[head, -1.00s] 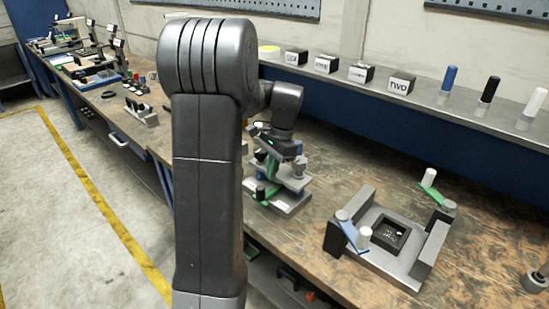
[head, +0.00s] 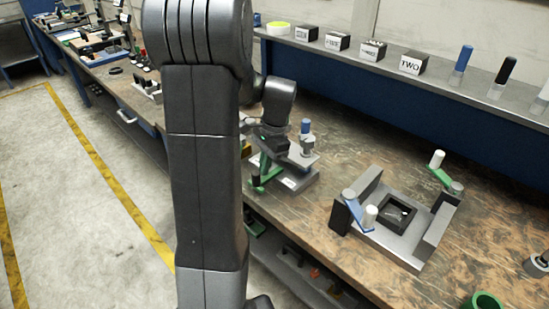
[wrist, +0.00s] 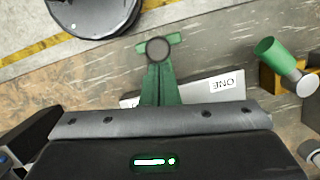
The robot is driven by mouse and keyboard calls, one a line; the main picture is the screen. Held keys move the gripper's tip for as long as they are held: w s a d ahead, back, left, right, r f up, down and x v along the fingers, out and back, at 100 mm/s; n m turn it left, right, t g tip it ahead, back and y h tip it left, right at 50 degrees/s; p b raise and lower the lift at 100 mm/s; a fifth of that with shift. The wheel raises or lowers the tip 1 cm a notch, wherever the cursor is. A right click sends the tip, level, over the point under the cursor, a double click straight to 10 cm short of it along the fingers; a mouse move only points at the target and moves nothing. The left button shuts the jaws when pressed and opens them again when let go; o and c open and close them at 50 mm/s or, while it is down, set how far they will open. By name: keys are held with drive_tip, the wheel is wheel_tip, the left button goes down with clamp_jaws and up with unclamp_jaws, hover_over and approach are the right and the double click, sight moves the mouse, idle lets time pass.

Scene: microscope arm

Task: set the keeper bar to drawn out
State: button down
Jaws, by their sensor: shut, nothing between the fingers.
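A green crosspiece with a dark round knob (wrist: 158,49) shows in the wrist view, at the front of a pale plate labelled ONE (wrist: 226,84). I cannot tell for sure that this is the keeper bar. In the head view the same green piece with a dark post (head: 257,174) stands at the front of the small fixture. My gripper (wrist: 158,70) appears shut and empty, its narrow green fingers together and pointing at the knob. I cannot tell whether they touch it. My arm hides part of the fixture in the head view.
A grey fixture (head: 403,249) with blue and green levers stands to the right on the bench. A blue-topped post (head: 305,127) is close behind my gripper. A green cylinder (wrist: 272,52) and yellow bracket lie to the right in the wrist view. Labelled blocks stand on the shelf.

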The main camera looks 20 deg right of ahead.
drive_tip(key=shift+s+a, duration=0.2)
drive_tip(key=shift+a, duration=0.25)
drive_tip(key=shift+r, duration=0.1)
drive_tip(key=shift+r+p, duration=0.6)
drive_tip(key=shift+p, duration=0.1)
drive_tip(key=p+v, duration=0.7)
drive_tip(key=v, duration=0.1)
drive_tip(key=shift+d+r, duration=0.25)
drive_tip(key=shift+d, duration=0.05)
